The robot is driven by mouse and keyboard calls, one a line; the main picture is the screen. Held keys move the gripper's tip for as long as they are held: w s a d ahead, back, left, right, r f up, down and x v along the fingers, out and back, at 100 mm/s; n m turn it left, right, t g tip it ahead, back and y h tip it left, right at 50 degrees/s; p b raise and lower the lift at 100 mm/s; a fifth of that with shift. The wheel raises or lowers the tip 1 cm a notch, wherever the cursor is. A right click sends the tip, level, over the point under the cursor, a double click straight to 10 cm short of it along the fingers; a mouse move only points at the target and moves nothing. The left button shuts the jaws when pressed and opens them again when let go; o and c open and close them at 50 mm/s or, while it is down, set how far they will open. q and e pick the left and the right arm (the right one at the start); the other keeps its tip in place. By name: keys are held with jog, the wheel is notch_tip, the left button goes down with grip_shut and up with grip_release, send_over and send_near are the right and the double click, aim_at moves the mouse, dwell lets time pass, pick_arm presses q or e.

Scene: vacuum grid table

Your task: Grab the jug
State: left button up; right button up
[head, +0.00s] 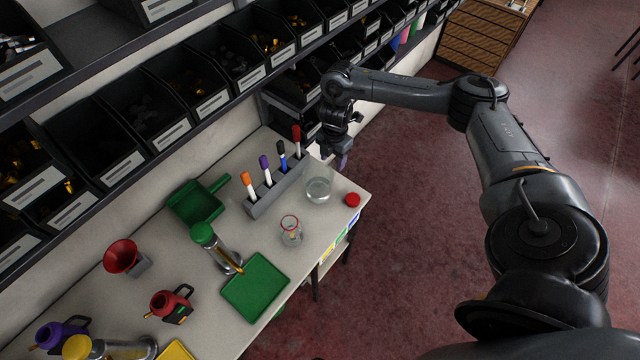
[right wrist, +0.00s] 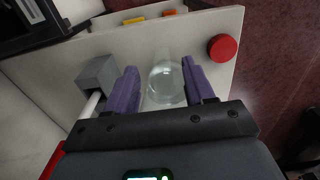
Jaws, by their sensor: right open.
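A clear glass jug (head: 318,190) stands upright near the right end of the table, just right of the grey pen holder. In the right wrist view the jug (right wrist: 166,84) shows between and beyond the purple fingers of my right gripper (right wrist: 160,68). My left gripper is not in view.
The pen holder (head: 274,193) with several markers stands close left of the jug. A red lid (head: 352,200) lies near the table corner. A small flask (head: 291,232) stands in front. Green tray (head: 255,288) and dustpan (head: 197,202) lie further left. Shelf bins line the wall.

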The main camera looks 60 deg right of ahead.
aim_at(321, 182)
notch_tip(321, 182, down, 5)
jog(key=shift+s+r+b, duration=0.1)
jog(key=shift+s+b, duration=0.05)
jog(key=shift+b, duration=0.3)
grip_shut()
